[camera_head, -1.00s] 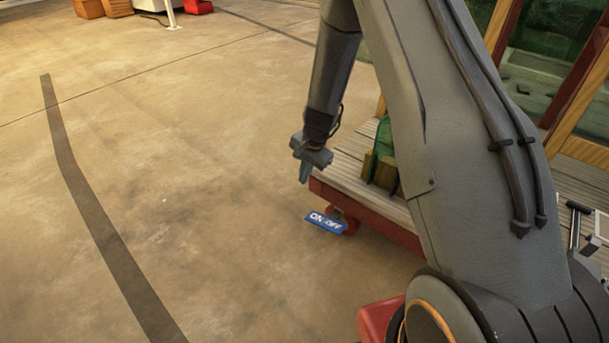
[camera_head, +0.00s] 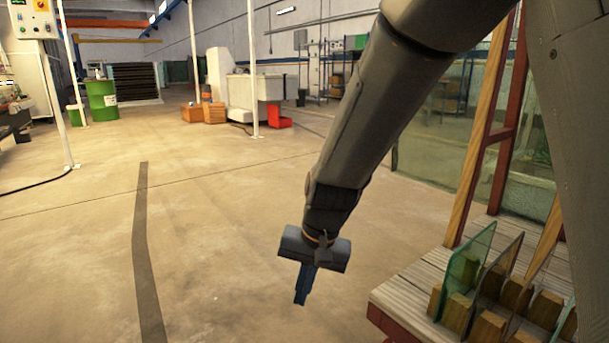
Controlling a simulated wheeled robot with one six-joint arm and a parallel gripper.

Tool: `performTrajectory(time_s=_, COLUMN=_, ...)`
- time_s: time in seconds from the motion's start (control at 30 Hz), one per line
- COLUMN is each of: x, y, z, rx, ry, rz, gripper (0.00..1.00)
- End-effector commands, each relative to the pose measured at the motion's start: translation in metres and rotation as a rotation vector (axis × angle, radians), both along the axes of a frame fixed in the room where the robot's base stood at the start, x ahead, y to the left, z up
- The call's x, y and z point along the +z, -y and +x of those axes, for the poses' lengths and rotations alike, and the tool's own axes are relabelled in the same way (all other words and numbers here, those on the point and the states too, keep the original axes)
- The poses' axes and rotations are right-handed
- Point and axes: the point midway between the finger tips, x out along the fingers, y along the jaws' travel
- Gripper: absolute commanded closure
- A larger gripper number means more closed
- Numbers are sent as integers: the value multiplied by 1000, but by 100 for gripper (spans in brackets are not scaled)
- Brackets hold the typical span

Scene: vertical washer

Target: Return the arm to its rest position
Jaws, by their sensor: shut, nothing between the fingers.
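My gripper (camera_head: 302,290) hangs at the end of my arm, pointing down over the open concrete floor. Its blue fingers are shut with nothing between them. My arm (camera_head: 358,135) comes down from the upper right and is bent, with the wrist just left of the wooden rack platform. The gripper looks apart from the platform and from everything else in view.
A wooden platform (camera_head: 408,290) with glass panes (camera_head: 468,262) in wooden blocks stands at lower right. A rack frame with glass rises behind it. A green drum (camera_head: 102,100), orange boxes (camera_head: 214,112) and a red bin (camera_head: 278,119) are far back.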

Motion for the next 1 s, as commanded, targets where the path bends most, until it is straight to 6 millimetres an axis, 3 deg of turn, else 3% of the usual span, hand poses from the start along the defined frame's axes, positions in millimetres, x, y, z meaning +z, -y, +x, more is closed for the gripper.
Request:
performTrajectory(time_s=0.03, x=15, y=-9, z=-21, rx=65, ry=9, rz=-2, gripper=100)
performTrajectory(time_s=0.2, x=47, y=-22, z=-92, rx=277, ry=22, rz=-23, gripper=100)
performTrajectory(time_s=0.3, x=59, y=-23, z=-126, rx=381, ry=29, rz=-35, gripper=100)
performTrajectory(time_s=0.5, x=72, y=-19, z=-175, rx=526, ry=38, rz=-53, gripper=100)
performTrajectory(time_s=0.77, x=80, y=-7, z=-221, rx=674, ry=52, rz=-73, gripper=100)
performTrajectory(time_s=1.0, x=105, y=6, z=-213, rx=617, ry=41, rz=-88, gripper=100)
